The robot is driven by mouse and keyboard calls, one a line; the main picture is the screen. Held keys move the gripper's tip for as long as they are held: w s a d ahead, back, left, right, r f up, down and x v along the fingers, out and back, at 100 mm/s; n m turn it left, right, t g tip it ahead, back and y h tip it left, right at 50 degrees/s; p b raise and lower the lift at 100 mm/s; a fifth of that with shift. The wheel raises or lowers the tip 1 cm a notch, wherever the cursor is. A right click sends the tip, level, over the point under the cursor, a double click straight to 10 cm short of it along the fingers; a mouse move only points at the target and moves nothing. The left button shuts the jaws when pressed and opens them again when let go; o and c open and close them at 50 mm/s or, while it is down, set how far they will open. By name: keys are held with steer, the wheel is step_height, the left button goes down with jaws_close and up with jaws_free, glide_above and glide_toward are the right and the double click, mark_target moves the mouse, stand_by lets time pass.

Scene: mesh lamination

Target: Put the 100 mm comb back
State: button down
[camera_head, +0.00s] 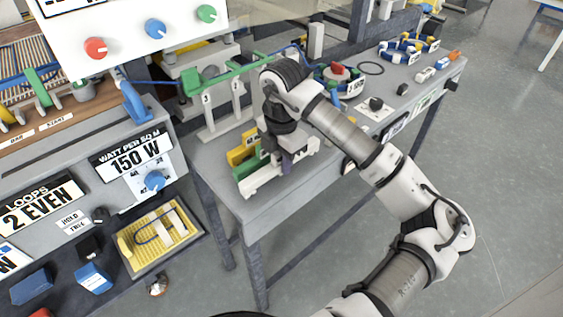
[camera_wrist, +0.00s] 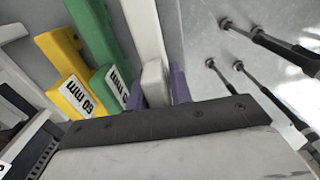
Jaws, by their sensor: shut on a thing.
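My gripper (camera_head: 286,162) is over the comb rack on the near end of the grey bench in the head view. In the wrist view its purple fingers (camera_wrist: 158,92) are shut on the white block-like end of a white comb (camera_wrist: 147,35). That comb's label does not show, so I cannot read its size. A green comb (camera_wrist: 93,30) and a yellow comb (camera_wrist: 62,58) with white labels stand beside it; the yellow label appears to read 60 mm. Whether the held comb is seated is hidden.
White posts with a green bar (camera_head: 237,68) stand behind the rack. A red-topped round device (camera_head: 338,72) and a black-knobbed plate (camera_head: 375,107) lie further along the bench. A control console (camera_head: 130,160) stands to the left. The grey floor at right is open.

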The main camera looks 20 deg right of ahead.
steer(key=shift+f, duration=0.9)
steer(key=shift+f, duration=0.15)
steer(key=c, duration=1.3)
jaws_free()
steer(key=shift+o, duration=0.2)
step_height(320, 180, up, 12)
steer(key=shift+r+b, duration=0.2)
steer(key=shift+b, duration=1.05)
